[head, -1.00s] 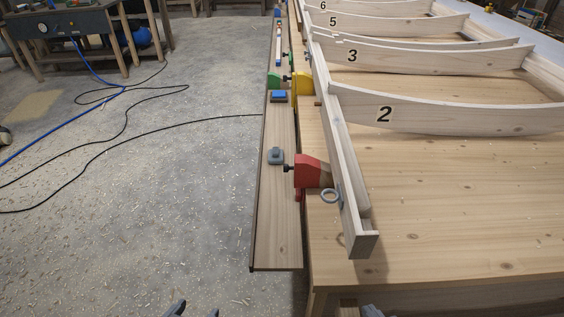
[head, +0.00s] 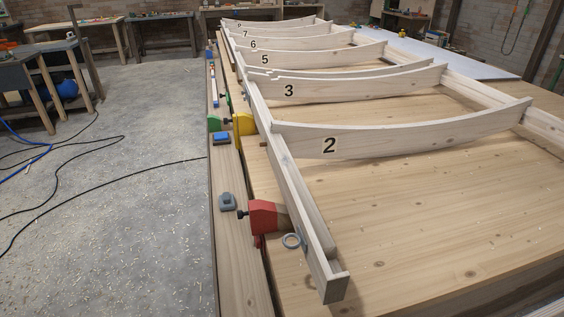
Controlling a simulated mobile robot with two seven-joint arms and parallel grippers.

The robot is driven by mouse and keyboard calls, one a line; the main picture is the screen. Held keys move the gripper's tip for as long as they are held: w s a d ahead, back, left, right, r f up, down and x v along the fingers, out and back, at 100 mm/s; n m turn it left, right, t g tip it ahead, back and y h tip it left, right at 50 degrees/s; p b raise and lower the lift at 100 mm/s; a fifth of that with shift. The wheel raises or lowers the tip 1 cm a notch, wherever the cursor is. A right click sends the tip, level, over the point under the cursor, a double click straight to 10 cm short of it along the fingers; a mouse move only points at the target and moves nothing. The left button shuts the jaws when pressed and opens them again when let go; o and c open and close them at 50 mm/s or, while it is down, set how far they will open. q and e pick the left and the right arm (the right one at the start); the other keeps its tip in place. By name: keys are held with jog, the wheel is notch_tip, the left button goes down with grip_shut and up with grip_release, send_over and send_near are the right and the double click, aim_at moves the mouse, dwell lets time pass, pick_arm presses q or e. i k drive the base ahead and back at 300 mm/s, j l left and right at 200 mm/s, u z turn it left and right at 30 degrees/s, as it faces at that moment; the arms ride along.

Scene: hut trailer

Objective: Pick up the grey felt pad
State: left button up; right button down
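A small grey block-like piece (head: 227,202) with a raised top lies on the narrow wooden ledge (head: 238,255) along the left side of the workbench. It may be the grey felt pad; I cannot tell its material. It sits just left of the red clamp (head: 264,217) and its black screw end. A similar blue piece (head: 221,138) lies farther back on the same ledge. Neither of my grippers is in view.
A white wooden frame with numbered curved ribs (head: 330,145) covers much of the workbench (head: 400,235). A metal ring (head: 292,241) is beside the red clamp. Green (head: 214,123) and yellow (head: 244,124) clamp parts stand farther back. Cables cross the otherwise open floor (head: 130,230) at left.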

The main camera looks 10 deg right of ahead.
aim_at(227, 201)
jog(key=k, duration=0.5)
jog(key=i+j+u, duration=0.2)
jog(key=j, duration=0.2)
jog(key=j+u, duration=0.15)
jog(key=j, duration=0.25)
jog(key=i+j+u, duration=0.4)
jog(key=j, duration=0.25)
jog(key=i+j, duration=0.3)
jog(key=i, duration=0.25)
jog(key=i+j, duration=0.3)
jog(key=i, duration=0.2)
jog(key=i+z, duration=0.35)
jog(key=i, duration=0.25)
jog(key=i+j+z, duration=0.1)
jog(key=i+z, duration=0.25)
jog(key=i, duration=0.25)
jog(key=i+z, duration=0.4)
jog(key=i, duration=0.15)
jog(key=i+j+z, duration=0.4)
jog(key=i+z, duration=0.2)
jog(key=z, duration=0.25)
jog(key=i+j+z, duration=0.1)
jog(key=z, duration=0.3)
jog(key=i+j+z, duration=0.2)
jog(key=z, duration=0.25)
jog(key=i, duration=0.1)
